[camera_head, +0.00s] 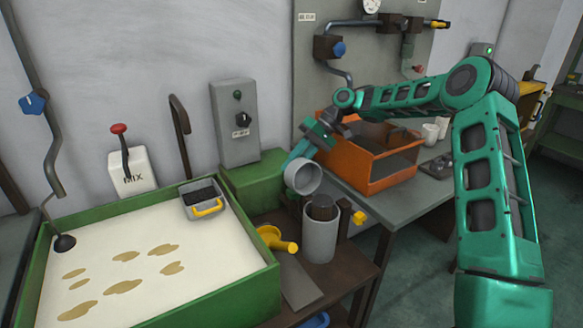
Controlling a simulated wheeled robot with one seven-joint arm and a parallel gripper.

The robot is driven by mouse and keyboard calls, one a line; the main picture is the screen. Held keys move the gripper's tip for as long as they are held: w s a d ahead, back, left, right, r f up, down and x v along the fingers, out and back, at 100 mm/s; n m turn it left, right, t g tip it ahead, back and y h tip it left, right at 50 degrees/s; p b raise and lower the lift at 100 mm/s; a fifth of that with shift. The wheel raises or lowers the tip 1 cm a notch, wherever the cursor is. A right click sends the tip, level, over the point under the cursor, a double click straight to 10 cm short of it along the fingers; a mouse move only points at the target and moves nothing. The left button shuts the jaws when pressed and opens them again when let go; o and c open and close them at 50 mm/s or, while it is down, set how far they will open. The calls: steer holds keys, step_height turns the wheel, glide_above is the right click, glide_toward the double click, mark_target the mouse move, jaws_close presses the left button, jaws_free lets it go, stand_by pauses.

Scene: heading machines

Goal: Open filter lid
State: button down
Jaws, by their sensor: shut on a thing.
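The filter is an upright grey cylinder (320,241) on the brown bench, with its top uncovered and a dark brown core (320,207) showing inside. A round grey cap, which looks like the filter lid (304,179), is tilted above and slightly left of the cylinder, its hollow side facing the camera. My gripper (301,152) is at the back upper edge of the lid and is shut on it. The exact contact is small and partly hidden behind the lid. Whether the lid is joined to the cylinder cannot be told.
A yellow scoop-like piece (272,239) lies left of the cylinder, and a yellow knob (359,217) is at its right. An orange open box (362,181) stands behind on a grey table. A green-rimmed tray (210,295) of pale liquid fills the left front.

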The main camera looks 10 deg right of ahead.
steer(key=c, duration=1.6)
jaws_free()
steer(key=shift+s+d+f, duration=0.1)
steer(key=shift+d+f, duration=0.1)
steer(key=shift+f, duration=0.05)
steer(key=shift+o, duration=0.2)
steer(key=shift+a+r, duration=0.1)
steer(key=v, duration=1.1)
